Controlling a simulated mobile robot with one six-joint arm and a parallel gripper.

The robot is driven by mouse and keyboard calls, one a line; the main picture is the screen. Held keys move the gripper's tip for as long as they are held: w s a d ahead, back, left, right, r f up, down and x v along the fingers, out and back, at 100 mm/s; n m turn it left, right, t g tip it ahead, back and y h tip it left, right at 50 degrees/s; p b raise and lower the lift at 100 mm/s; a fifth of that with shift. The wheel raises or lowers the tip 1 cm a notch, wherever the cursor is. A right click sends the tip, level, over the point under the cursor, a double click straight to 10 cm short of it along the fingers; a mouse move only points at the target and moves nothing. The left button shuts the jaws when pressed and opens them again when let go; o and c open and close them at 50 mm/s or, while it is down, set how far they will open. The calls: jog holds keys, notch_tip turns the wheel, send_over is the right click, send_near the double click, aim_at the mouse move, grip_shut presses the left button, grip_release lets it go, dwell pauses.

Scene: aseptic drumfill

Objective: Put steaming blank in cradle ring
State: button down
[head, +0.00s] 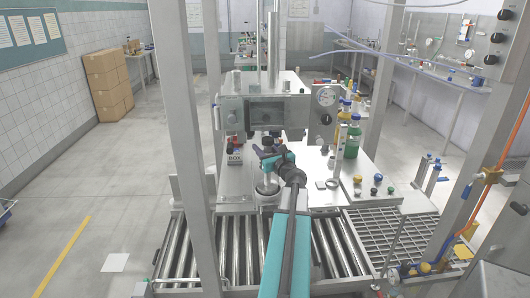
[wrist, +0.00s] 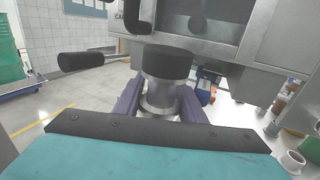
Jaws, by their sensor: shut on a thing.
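My gripper (wrist: 160,105) is shut on the steaming blank, a steel cylinder with a wide black top (wrist: 167,62). Its purple fingers are on either side of the steel body. In the head view my gripper (head: 266,157) is over the front of the steel machine deck, and the blank's dark top (head: 267,143) shows there. A small pale ring (head: 332,183), which may be the cradle ring, lies on the deck to the right of my gripper. A similar ring shows at lower right in the wrist view (wrist: 293,162). The blank's lower end is hidden.
A steel fitting (head: 267,188) stands below my gripper at the deck's front. The steel chamber with a gauge (head: 326,96) is close behind. Roller conveyor (head: 232,250) runs in front. Bottles (head: 352,140) and small capped items (head: 375,185) stand at right. Upright posts flank the deck.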

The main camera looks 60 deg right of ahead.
jog(key=shift+f, duration=1.25)
jog(key=c, duration=1.4)
grip_release()
jog(key=shift+c, duration=0.2)
jog(key=shift+r, duration=0.2)
jog(key=b+v, duration=0.3)
jog(key=v, duration=0.9)
jog(key=shift+d+f, duration=0.1)
